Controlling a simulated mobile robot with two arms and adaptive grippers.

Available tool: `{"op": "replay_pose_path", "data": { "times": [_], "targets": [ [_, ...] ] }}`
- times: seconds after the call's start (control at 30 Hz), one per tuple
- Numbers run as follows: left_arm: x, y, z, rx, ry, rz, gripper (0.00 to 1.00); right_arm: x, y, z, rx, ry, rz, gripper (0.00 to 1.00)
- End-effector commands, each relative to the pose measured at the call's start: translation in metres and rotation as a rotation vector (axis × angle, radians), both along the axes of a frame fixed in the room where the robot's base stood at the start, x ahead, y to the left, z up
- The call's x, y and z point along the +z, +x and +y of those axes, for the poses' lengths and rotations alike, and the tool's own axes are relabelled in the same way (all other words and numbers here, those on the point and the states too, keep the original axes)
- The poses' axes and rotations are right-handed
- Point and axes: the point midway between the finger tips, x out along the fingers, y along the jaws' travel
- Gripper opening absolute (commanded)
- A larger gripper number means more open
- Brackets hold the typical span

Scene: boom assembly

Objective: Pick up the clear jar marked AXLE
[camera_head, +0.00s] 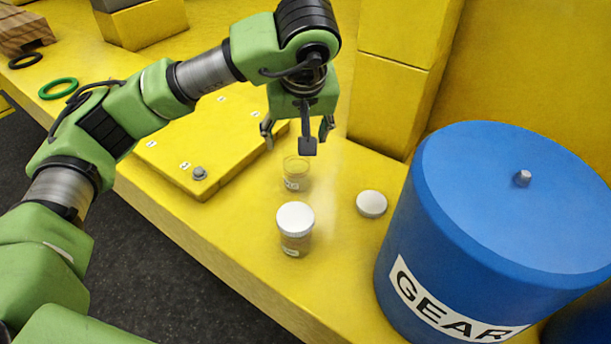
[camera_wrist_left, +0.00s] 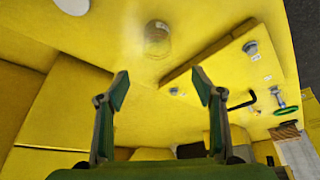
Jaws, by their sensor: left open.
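A clear open jar (camera_head: 294,184) with a small label stands upright on the yellow bench; the label is too small to read. A second clear jar (camera_head: 296,243) with a white lid stands nearer, and its label is also unreadable. My left gripper (camera_head: 298,137) is open and empty, pointing down above and slightly behind the open jar, not touching it. In the left wrist view, the open jar (camera_wrist_left: 157,40) lies past my spread fingertips (camera_wrist_left: 161,88), toward the top of the picture. My right gripper is not in view.
A white lid (camera_head: 371,204) lies on the bench right of the jars. A large blue drum marked GEAR (camera_head: 440,235) stands at the right. A raised yellow plate (camera_head: 170,155) with a grey knob (camera_head: 199,173) is at the left. Yellow blocks (camera_head: 400,80) rise behind.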

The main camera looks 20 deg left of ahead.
Motion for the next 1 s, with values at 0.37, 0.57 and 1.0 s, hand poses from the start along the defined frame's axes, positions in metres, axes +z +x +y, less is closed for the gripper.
{"op": "replay_pose_path", "data": {
  "times": [0.37, 0.57, 1.0],
  "targets": [
    [-0.052, 0.018, 0.009, 0.003, 0.000, 0.005, 0.61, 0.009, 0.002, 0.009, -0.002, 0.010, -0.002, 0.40],
    [-0.079, 0.029, 0.013, 0.001, -0.002, 0.003, 0.61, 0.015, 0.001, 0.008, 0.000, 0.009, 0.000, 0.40],
    [-0.122, 0.041, 0.020, 0.002, -0.001, 0.005, 0.61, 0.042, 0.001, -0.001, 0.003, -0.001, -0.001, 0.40]
  ]
}}
